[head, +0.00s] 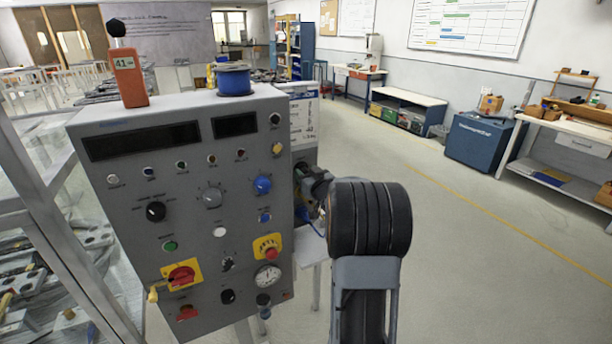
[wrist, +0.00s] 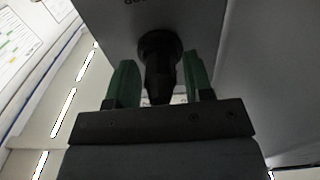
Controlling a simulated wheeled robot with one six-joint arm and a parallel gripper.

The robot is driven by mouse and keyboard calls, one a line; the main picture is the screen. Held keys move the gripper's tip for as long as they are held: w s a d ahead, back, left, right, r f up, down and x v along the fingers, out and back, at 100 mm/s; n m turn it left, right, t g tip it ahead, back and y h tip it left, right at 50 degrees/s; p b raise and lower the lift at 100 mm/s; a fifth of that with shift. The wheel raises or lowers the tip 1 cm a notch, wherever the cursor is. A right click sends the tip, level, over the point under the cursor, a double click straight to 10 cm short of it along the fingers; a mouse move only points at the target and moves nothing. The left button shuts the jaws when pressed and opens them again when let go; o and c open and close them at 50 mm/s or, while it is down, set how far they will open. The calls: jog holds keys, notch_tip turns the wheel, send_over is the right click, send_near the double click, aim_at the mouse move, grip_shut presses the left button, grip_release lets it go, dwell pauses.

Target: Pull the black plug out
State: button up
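The black plug (wrist: 161,72) shows in the wrist view, seated in the flat grey side of a housing (wrist: 110,18). My gripper (wrist: 160,78) has its two green fingers on either side of the plug. Gaps show between the fingers and the plug's narrower body, so the gripper looks open around it. In the head view, my gripper is at the right side of the grey control box (head: 135,215), mostly hidden behind my arm. I cannot make out the plug clearly there.
The box front carries several knobs, buttons and a gauge (head: 267,276). An orange device (head: 130,80) and a blue spool (head: 234,79) stand on top. A metal-framed cabinet (head: 45,195) is at left. Open floor (head: 480,260) lies to the right, with a blue chest (head: 482,142) beyond.

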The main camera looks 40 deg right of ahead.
grip_shut()
jog(key=shift+s, duration=0.1)
jog(key=shift+s+a, duration=0.2)
jog(key=shift+s, duration=1.25)
jog(key=shift+s+a, duration=0.2)
jog(key=shift+s, duration=1.2)
